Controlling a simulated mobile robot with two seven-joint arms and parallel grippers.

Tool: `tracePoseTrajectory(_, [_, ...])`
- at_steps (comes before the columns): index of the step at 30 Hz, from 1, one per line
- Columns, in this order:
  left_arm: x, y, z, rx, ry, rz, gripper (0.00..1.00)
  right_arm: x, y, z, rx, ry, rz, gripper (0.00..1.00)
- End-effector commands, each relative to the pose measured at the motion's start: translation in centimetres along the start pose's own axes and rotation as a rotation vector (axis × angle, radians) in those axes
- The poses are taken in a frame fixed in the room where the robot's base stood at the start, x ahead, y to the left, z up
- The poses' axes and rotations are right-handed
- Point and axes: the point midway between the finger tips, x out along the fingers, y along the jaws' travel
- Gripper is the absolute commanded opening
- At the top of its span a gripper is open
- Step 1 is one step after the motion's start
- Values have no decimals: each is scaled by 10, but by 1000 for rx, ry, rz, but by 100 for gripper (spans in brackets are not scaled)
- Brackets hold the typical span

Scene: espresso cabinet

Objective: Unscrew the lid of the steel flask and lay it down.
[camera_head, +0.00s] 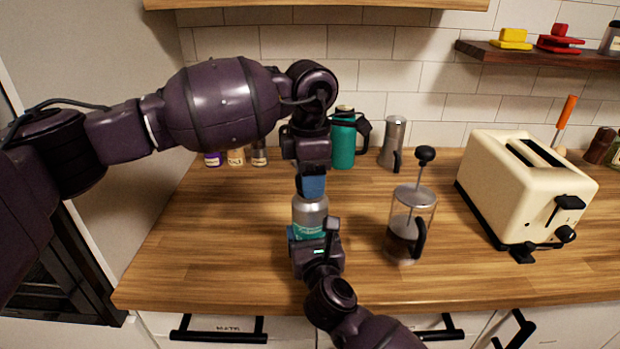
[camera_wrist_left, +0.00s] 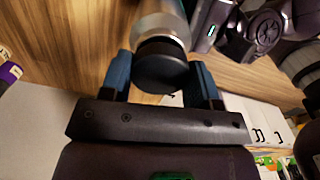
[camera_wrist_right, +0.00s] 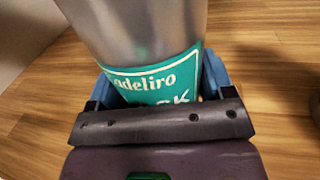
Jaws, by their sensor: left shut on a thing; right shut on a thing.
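The steel flask (camera_head: 309,212) stands upright on the counter, with a teal label around its body. My right gripper (camera_head: 313,236) is shut on the flask's body; the right wrist view shows the flask (camera_wrist_right: 145,28) between its blue fingers. My left gripper (camera_head: 311,186) comes down from above and is shut on the black lid (camera_wrist_left: 161,70) at the flask's top. In the left wrist view the lid appears in line with the flask's neck and against it; I cannot tell how far it is turned. The fingers hide the lid in the head view.
A French press (camera_head: 410,222) stands to the right of the flask, with a cream toaster (camera_head: 520,190) farther right. A teal bottle (camera_head: 343,145), a moka-like steel pot (camera_head: 392,143) and small jars (camera_head: 236,157) stand at the back. The counter (camera_head: 200,255) left of the flask is clear.

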Motion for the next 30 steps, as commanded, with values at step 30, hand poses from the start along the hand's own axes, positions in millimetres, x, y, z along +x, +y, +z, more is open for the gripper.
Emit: tracePoseTrajectory(30, [-24, 0, 0, 0, -1, 2, 27, 0, 0, 0, 0, 0, 0, 9])
